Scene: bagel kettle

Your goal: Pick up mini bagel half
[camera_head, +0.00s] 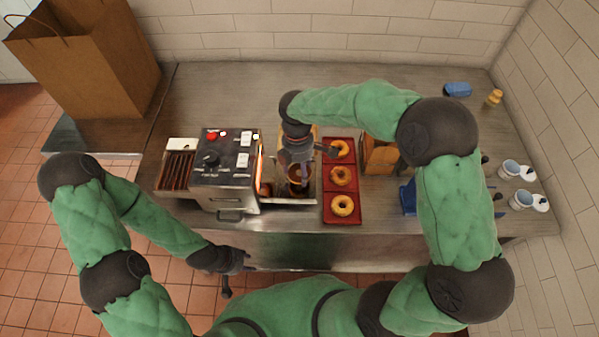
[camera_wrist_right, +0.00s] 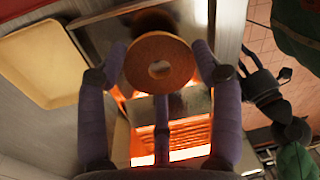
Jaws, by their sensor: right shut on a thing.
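My right gripper (camera_head: 299,185) is over the metal chute on the right side of the conveyor toaster (camera_head: 225,170). In the right wrist view its fingers (camera_wrist_right: 160,70) are shut on a mini bagel half (camera_wrist_right: 160,48), a toasted brown ring gripped at its two sides. Another brown round shape (camera_wrist_right: 153,20) shows just behind it, partly hidden. The toaster's orange heating glow (camera_wrist_right: 180,140) is below. My left gripper (camera_head: 238,275) is empty and open, in front of the counter's front edge.
A red tray (camera_head: 326,218) with three bagels stands right of the chute. A cream tray (camera_wrist_right: 40,62) shows in the wrist view. A paper bag (camera_head: 85,60) stands back left. White cups (camera_head: 515,170), a blue item (camera_head: 457,89) and a small yellow bottle (camera_head: 494,98) stand at the right.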

